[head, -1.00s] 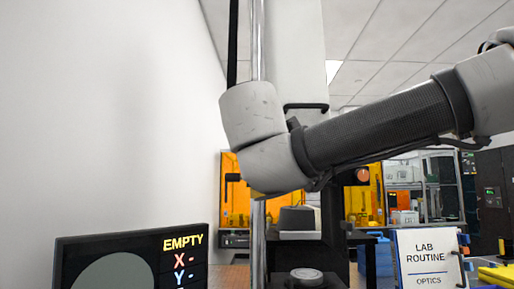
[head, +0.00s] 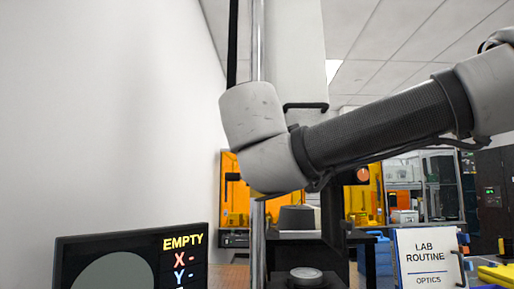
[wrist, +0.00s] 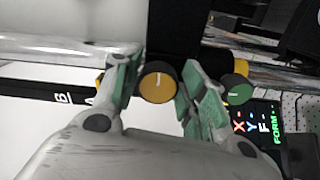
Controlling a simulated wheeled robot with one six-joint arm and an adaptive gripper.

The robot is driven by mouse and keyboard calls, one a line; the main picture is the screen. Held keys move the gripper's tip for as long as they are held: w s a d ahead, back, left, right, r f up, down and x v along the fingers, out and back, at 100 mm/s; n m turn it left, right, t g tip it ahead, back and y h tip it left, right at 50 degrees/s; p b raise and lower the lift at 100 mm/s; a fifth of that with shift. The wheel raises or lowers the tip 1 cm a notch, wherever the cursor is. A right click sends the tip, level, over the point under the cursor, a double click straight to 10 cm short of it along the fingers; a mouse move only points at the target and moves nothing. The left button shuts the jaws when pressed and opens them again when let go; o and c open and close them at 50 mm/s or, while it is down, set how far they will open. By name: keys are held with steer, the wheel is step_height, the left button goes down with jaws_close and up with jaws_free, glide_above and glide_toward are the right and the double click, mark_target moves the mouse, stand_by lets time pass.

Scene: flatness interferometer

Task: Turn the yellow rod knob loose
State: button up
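In the head view, my arm's wrist hides the knob and the gripper. A shiny upright rod (head: 258,240) stands there, partly behind my wrist.
A green-faced knob (wrist: 238,91) sits right of my right finger. A display reading EMPTY (head: 183,242) stands at lower left in the head view. A LAB ROUTINE sign (head: 428,262) is at lower right.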

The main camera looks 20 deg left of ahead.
steer(key=shift+o, duration=0.8)
steer(key=v, duration=1.2)
